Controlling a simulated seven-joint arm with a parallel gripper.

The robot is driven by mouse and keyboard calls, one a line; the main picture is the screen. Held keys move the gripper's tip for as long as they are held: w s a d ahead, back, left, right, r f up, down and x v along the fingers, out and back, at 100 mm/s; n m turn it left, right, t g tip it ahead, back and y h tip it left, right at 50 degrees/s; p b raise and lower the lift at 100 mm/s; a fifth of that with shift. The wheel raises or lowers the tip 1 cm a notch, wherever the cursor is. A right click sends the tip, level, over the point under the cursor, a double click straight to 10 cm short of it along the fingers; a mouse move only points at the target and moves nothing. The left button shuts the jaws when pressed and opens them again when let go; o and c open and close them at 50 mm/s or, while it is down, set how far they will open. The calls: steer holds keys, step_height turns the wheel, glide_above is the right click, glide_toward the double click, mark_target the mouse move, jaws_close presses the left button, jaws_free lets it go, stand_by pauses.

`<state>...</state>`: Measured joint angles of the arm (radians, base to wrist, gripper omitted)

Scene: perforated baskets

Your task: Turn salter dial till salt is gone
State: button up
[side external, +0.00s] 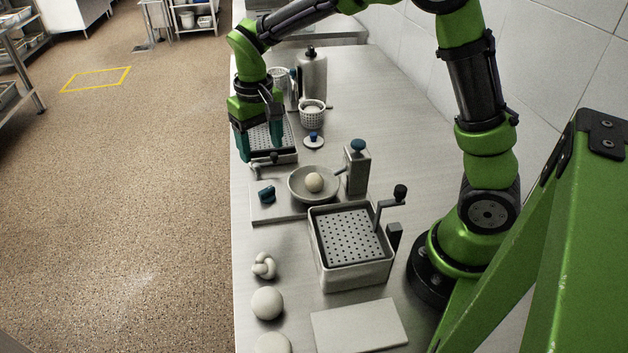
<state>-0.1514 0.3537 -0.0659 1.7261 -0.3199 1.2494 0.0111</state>
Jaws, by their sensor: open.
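My gripper (259,147) points down with its teal fingers spread apart, at the far left part of the counter. It is over or beside a perforated basket (287,157), and I cannot tell whether it touches it. A grey upright box with a round teal knob on top (357,147) stands behind a shallow bowl (297,196). A pale ball (314,182) sits in the bowl. Another dark teal knob (266,194) is at the left of the bowl's base plate. I cannot tell which knob is the salter dial. No salt can be made out.
A perforated basket in a square bin with a crank (352,284) stands front centre. A flat pale board (359,328), a knotted piece (264,266) and a dough ball (267,304) lie nearby.

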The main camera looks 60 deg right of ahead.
steer(key=shift+r, duration=2.7)
steer(key=s+r+t+y, duration=0.1)
steer(key=s+r+t, duration=0.1)
steer(key=s, duration=0.7)
steer(key=s+r+t+y, duration=0.1)
steer(key=s+r+t, duration=0.2)
steer(key=s, duration=0.6)
steer(key=shift+d+m+t, duration=0.4)
steer(key=shift+t, duration=0.7)
